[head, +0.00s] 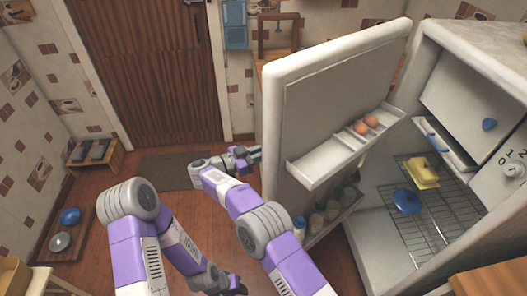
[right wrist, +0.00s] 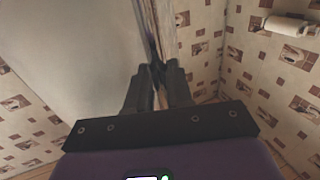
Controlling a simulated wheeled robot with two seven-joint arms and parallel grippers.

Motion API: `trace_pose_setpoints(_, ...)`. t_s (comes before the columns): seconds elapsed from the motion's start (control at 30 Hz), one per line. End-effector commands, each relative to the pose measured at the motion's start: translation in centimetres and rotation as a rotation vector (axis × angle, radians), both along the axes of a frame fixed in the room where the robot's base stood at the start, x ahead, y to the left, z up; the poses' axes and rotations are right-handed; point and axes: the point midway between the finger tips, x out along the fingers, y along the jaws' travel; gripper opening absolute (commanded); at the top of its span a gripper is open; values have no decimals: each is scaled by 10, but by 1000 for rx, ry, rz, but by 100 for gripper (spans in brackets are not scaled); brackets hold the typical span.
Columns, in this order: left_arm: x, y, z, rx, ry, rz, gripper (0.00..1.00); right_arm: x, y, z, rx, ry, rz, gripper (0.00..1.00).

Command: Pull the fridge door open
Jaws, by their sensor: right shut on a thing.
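The white fridge (head: 475,45) stands at the right with its door (head: 340,90) swung wide open and the lit-up inside showing. My right gripper (head: 255,154) is at the door's free left edge. In the right wrist view its fingers (right wrist: 158,85) are closed together at the pale door panel (right wrist: 85,60), on what looks like the door handle; the handle itself is mostly hidden. My left gripper (head: 236,287) hangs low, near the bottom of the head view, away from the door; its fingers are too small to read.
Door shelves hold eggs (head: 366,124) and bottles (head: 300,226). Inside, a blue pot (head: 406,201) and a yellow dish (head: 423,172) sit on wire racks. A wooden door (head: 150,70) is behind, a low bench (head: 95,152) at left. Some floor left of the fridge door is clear.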

Motion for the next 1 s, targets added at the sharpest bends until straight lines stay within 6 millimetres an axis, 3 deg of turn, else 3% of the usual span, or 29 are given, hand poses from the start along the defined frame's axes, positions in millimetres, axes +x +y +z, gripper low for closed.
trace_pose_setpoints(0.03,0,0,0,0,0,0,43,3,-9,6,-5,-15,-16,0)
trace_pose_setpoints(0.27,0,0,0,0,0,0,43,3,-9,7,-6,-16,-16,0)
trace_pose_setpoints(0.3,0,0,0,0,0,0,43,3,-9,6,-5,-15,-16,25)
trace_pose_setpoints(0.4,0,0,0,0,0,0,43,3,-8,5,-4,-14,-15,41)
trace_pose_setpoints(0.77,0,0,1,0,0,0,43,0,1,2,-3,-6,-5,41)
trace_pose_setpoints(1.0,0,0,4,0,0,0,43,-18,34,2,-2,-8,-6,41)
